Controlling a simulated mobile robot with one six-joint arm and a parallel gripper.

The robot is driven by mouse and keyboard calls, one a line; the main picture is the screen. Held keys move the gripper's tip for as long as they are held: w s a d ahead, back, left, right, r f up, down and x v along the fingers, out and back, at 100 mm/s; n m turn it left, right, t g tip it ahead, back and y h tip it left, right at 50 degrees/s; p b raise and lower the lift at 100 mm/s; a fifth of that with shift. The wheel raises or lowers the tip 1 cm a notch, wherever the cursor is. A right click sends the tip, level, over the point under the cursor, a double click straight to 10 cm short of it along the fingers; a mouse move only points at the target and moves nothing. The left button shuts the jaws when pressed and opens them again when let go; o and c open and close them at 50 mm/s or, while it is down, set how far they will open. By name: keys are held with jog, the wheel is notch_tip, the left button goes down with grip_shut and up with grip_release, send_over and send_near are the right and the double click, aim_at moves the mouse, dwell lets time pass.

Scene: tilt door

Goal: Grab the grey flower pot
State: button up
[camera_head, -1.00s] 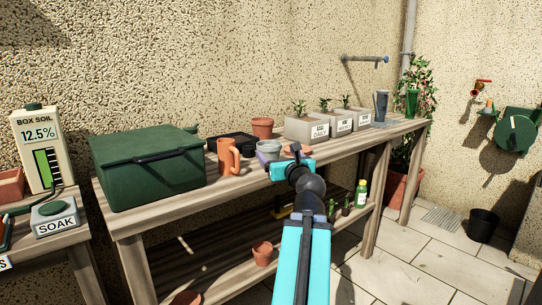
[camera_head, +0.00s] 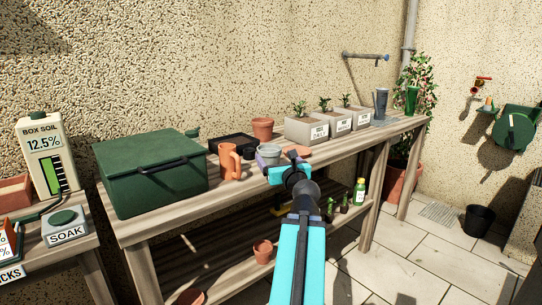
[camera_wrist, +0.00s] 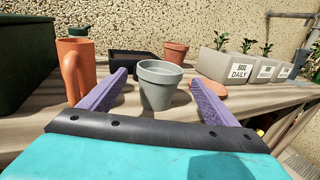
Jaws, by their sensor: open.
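The grey flower pot (camera_wrist: 159,88) stands upright on the wooden bench, near the middle of the wrist view. In the head view the grey pot (camera_head: 268,153) shows just beyond my gripper, partly hidden by it. My gripper (camera_wrist: 158,88) is open, with one purple finger on each side of the pot in the picture. Gaps show between the pot and both fingers. I cannot tell how far the fingertips reach along the pot's sides.
An orange mug (camera_wrist: 76,70) stands close left of the left finger. A black tray (camera_wrist: 133,64) and a terracotta pot (camera_wrist: 175,52) stand behind. A terracotta saucer (camera_wrist: 212,89) lies by the right finger. A green box (camera_head: 150,172) and planters (camera_head: 306,129) flank the area.

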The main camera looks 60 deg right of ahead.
aim_at(267, 147)
jog(key=shift+p+x, duration=1.3)
jog(key=shift+p, duration=3.05)
jog(key=p, duration=0.3)
jog(key=shift+w+d+r+p, duration=0.1)
jog(key=shift+w+d+p, duration=0.2)
jog(key=shift+p, duration=0.1)
jog(key=shift+w+d, duration=0.25)
jog(key=shift+x, duration=1.1)
jog(key=shift+w+d, duration=0.1)
jog(key=shift+f+x, duration=0.15)
jog(key=shift+x, duration=1.1)
jog(key=shift+f+x, duration=0.1)
jog(key=shift+x, duration=1.15)
